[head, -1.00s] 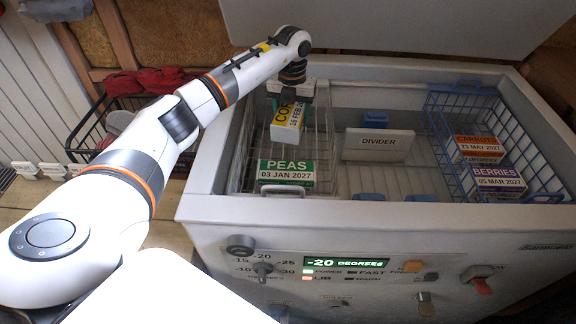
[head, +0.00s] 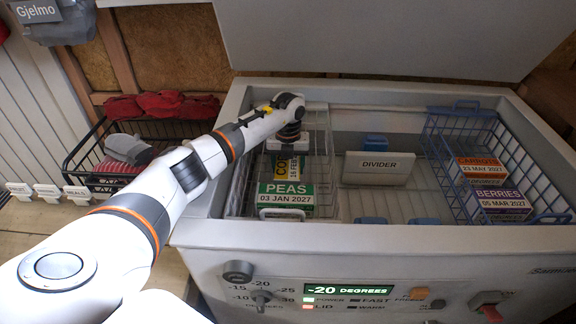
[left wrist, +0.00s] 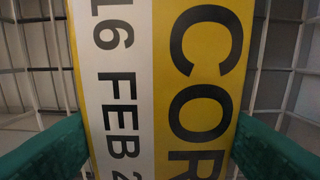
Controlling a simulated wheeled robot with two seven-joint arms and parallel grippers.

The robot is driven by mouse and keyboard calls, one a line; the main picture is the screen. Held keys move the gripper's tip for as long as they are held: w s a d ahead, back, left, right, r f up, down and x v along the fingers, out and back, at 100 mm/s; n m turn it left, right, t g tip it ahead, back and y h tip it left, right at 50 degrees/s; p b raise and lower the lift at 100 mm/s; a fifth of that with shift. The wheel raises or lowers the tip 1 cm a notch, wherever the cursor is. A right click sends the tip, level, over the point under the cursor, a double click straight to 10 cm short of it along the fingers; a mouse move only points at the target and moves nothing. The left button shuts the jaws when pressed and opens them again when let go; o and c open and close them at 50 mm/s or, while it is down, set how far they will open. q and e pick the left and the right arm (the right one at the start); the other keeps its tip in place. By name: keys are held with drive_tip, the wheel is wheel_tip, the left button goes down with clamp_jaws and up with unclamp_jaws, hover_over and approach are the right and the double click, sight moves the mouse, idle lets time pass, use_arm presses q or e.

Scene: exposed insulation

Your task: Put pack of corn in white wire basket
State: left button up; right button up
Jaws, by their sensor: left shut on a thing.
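The pack of corn (head: 291,169) has a yellow and white label reading "COR" and "16 FEB" in the left wrist view (left wrist: 175,60). It is inside the white wire basket (head: 238,180), behind the peas pack, at the left of the open freezer. My left gripper (head: 288,150) reaches down into the basket from above. Its green fingers (left wrist: 160,135) are shut on the corn pack, one on each side. Basket wires show on both sides of the pack in the left wrist view. The pack's underside is hidden. My right gripper is not in view.
The peas pack (head: 286,196) stands at the front of the white basket. A divider (head: 379,168) is to the right. A blue wire basket (head: 462,190) holds carrots (head: 481,168) and berries (head: 499,200) packs. The raised lid (head: 380,40) is behind. A dark wire basket (head: 90,150) is outside, left.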

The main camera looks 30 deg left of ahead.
sight(288, 162)
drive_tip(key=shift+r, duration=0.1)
use_arm(q)
drive_tip(key=o, duration=1.3)
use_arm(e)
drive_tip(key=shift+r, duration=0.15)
use_arm(q)
drive_tip(key=shift+r, duration=0.1)
drive_tip(key=shift+r, duration=0.3)
wheel_tip(288, 162, up, 12)
drive_tip(key=shift+f+p, duration=0.25)
drive_tip(key=shift+p, duration=0.5)
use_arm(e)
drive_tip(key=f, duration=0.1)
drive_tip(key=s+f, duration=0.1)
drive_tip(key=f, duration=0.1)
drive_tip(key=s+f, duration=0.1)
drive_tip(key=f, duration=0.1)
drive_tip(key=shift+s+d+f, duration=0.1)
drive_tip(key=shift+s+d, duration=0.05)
